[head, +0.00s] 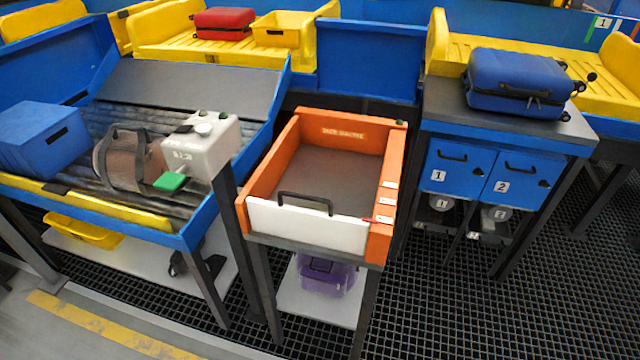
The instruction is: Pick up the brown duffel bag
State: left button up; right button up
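The brown duffel bag (122,165) lies on the grey roller bed of the left conveyor (75,195). It has dark straps and a handle loop on top. It sits between a blue bin (42,138) on its left and a white control box (203,147) on its right. The control box and its green pad (170,182) stand in front of the bag's right side and hide part of it. Neither of my grippers shows in the head view.
An orange tray station (258,172) with a white front and black handle stands at centre, empty inside. A blue suitcase (518,80) lies on the right cabinet top. A purple bag (325,276) and yellow tray (85,232) sit on low shelves. A post supports the control box.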

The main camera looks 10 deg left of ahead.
aim_at(131, 160)
jog(key=u, duration=1.5)
jog(key=i+j, duration=0.1)
